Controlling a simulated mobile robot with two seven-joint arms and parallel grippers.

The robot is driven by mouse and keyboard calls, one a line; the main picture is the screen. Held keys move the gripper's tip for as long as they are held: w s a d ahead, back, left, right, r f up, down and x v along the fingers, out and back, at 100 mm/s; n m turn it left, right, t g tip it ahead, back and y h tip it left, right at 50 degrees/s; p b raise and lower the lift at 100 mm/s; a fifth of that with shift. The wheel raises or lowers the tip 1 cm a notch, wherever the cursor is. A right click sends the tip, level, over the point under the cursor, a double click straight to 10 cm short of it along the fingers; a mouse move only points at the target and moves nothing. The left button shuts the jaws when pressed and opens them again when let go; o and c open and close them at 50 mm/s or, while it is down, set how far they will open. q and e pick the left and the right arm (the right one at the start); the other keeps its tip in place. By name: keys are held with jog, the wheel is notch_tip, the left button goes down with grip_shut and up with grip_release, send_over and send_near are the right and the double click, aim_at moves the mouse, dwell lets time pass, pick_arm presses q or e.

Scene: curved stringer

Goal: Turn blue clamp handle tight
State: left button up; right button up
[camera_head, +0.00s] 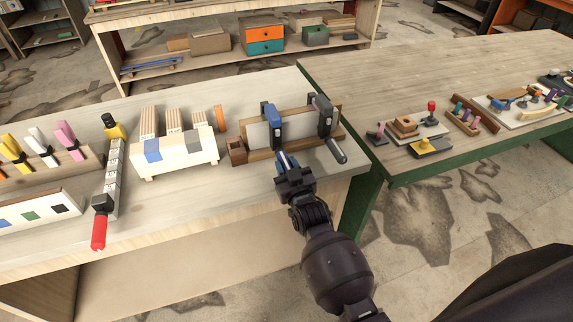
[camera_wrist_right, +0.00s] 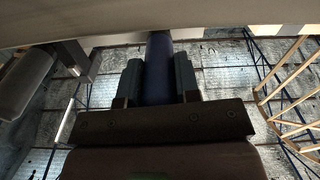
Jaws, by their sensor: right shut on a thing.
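The blue clamp (camera_head: 272,122) and a dark grey clamp (camera_head: 322,116) stand side by side over a pale panel on a wooden fixture (camera_head: 256,155). The blue clamp's handle (camera_head: 287,160) points toward the front edge of the bench. My right gripper (camera_head: 289,168) is shut on this handle. In the right wrist view the blue handle (camera_wrist_right: 158,68) lies between my two fingers (camera_wrist_right: 158,82). The grey clamp's handle (camera_head: 337,150) hangs free to the right, and it shows at the left of the wrist view (camera_wrist_right: 25,82). My left gripper is not in view.
A cream block stand (camera_head: 175,155) is left of the fixture. A bar clamp with a red handle (camera_head: 98,232) lies farther left. A green-edged table (camera_head: 430,75) with small toys stands at the right. The bench front near my right arm is clear.

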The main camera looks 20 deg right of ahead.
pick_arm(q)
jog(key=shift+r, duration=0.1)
pick_arm(e)
jog(key=shift+m, duration=0.6)
jog(key=o, duration=0.9)
pick_arm(q)
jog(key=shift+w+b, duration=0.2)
jog(key=shift+b, duration=0.25)
pick_arm(e)
jog(key=shift+s+d+f, duration=0.1)
jog(key=shift+s, duration=2.6)
jog(key=shift+s+d+f, duration=0.1)
jog(key=shift+s, duration=2.6)
